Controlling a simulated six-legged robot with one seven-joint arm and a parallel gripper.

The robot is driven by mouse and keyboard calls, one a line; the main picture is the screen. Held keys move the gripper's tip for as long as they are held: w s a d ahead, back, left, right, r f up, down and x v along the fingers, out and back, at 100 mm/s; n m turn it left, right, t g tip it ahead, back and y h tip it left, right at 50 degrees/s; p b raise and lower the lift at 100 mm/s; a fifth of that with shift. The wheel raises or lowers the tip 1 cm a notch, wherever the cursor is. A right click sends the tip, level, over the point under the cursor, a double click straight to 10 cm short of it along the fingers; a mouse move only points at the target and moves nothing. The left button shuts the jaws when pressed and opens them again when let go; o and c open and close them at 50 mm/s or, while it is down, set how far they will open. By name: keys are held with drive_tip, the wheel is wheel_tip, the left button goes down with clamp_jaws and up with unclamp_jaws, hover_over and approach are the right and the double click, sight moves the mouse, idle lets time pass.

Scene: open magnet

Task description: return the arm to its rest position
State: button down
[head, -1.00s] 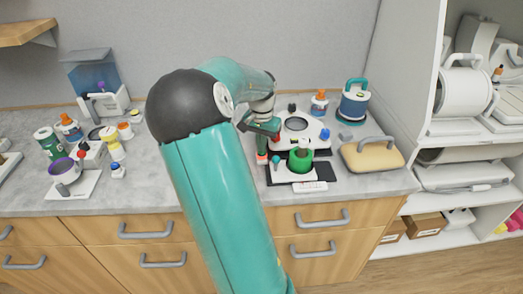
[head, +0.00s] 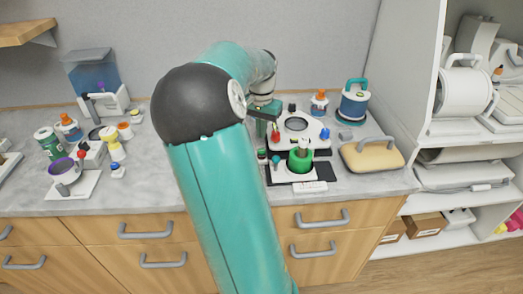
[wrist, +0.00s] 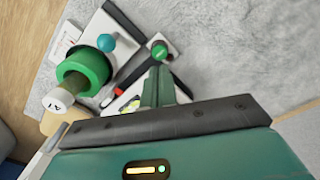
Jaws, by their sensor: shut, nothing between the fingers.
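My gripper (head: 262,128) shows in the head view beyond my teal arm, above the left edge of the white device on the counter. In the wrist view my gripper (wrist: 158,88) has its green fingers together with nothing between them. Below it in the wrist view are a green ring-shaped part (wrist: 84,70) and a teal ball knob (wrist: 106,42). The same green part (head: 301,158) stands on a small white base in the head view. My arm hides part of the counter behind it.
The grey counter (head: 150,190) runs over wooden drawers. A yellow case with a grey handle (head: 372,154) and a blue canister (head: 354,104) stand at right. Several bottles and a purple-rimmed cup (head: 65,170) stand at left. A white shelf unit (head: 410,80) rises at the far right.

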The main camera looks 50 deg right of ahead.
drive_tip(key=shift+r, duration=0.55)
drive_tip(key=w+a+r+n+t+y, duration=0.1)
drive_tip(key=a+r+n+t, duration=0.2)
drive_tip(key=a, duration=0.9)
drive_tip(key=a+r+n, duration=0.3)
drive_tip(key=a+n, duration=0.2)
drive_tip(key=a, duration=0.8)
drive_tip(key=s+a+n+t, duration=0.1)
drive_tip(key=s+a+n, duration=0.3)
drive_tip(key=a, duration=0.4)
drive_tip(key=s+a+n+t+h, duration=0.1)
drive_tip(key=s+a+n, duration=0.2)
drive_tip(key=a, duration=0.5)
drive_tip(key=shift+s+a+r+n+t, duration=0.2)
drive_tip(key=shift+s+n+t, duration=0.15)
drive_tip(key=shift+s, duration=0.5)
